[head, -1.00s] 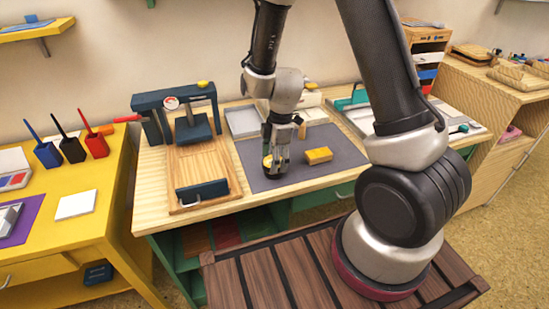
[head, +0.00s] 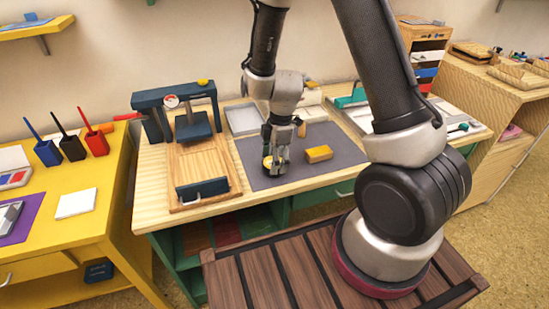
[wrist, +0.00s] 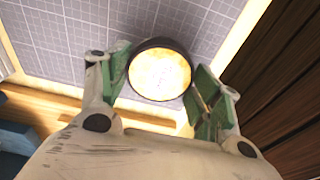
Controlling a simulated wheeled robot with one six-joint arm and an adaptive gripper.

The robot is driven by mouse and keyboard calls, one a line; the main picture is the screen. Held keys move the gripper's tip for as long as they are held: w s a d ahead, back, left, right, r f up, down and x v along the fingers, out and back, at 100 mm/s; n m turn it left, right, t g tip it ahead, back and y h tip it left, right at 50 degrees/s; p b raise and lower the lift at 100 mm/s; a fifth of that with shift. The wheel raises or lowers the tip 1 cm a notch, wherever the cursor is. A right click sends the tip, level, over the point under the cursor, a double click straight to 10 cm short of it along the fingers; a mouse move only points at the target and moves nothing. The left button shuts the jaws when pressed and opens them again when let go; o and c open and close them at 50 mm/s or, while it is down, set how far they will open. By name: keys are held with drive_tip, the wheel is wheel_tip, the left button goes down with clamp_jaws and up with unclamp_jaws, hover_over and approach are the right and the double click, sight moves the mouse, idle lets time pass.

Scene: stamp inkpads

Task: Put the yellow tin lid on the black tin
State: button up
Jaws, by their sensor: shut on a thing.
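The round yellow tin lid (wrist: 160,75) shows between my fingers in the wrist view, with a dark rim around its upper edge. In the head view the yellow lid (head: 267,162) is a small patch at the left of my fingertips. My gripper (head: 276,160) points down over the grey mat and is shut on the lid, with green-padded fingers on either side of it in the wrist view (wrist: 160,84). The dark rim (wrist: 150,43) seems to be the black tin, at or under the lid; I cannot tell whether the two touch.
The grey gridded mat (head: 345,146) lies on the wooden bench. A yellow block (head: 319,153) sits on it, just right of my gripper. A blue press on a wooden board (head: 205,160) stands to the left, a grey tray (head: 243,118) behind. The mat's right part is clear.

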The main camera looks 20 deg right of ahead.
drive_tip(key=shift+f, duration=0.6)
drive_tip(key=o, duration=0.9)
drive_tip(key=r, duration=0.4)
drive_tip(key=d+r, duration=0.1)
drive_tip(key=r, duration=0.7)
drive_tip(key=shift+d, duration=0.25)
